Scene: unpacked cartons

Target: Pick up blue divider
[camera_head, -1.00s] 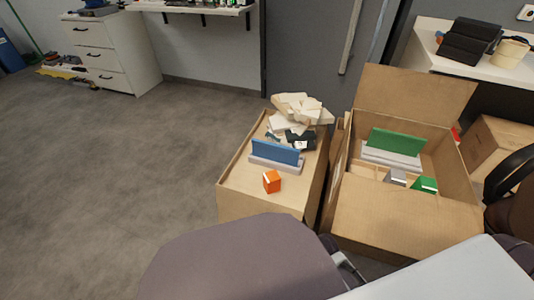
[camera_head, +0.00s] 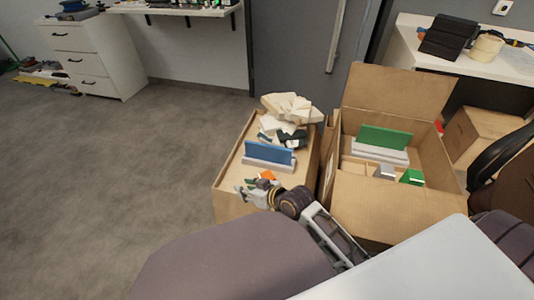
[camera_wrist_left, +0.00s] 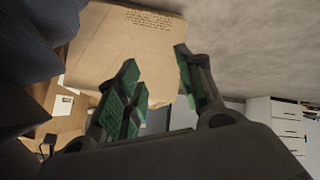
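The blue divider (camera_head: 268,154) stands upright in a light grey slotted base (camera_head: 270,165) on top of the left carton (camera_head: 231,181).
Cream foam pieces (camera_head: 290,107) and dark items lie behind the divider. An open carton (camera_head: 393,213) on the right holds a green divider (camera_head: 384,138) in a grey base, a grey block (camera_head: 384,172) and a green block (camera_head: 411,177). Free floor lies left.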

